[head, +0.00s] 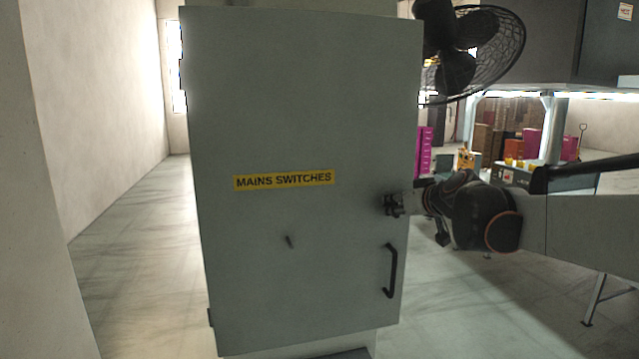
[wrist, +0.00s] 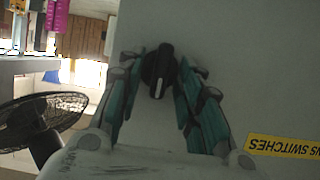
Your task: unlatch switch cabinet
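The switch cabinet (head: 300,110) is a tall grey-green box with a shut door, facing me in the head view. It bears a yellow "MAINS SWITCHES" label (head: 284,180), also upside down in the wrist view (wrist: 282,147). A black latch knob with a white mark (wrist: 159,72) is on the door's right side. My gripper (head: 397,204) reaches it from the right. The knob's white mark points toward the bottom of that view.
A black caged fan (head: 474,50) is behind at the upper right. A wall (head: 95,100) stands left; the floor between is clear.

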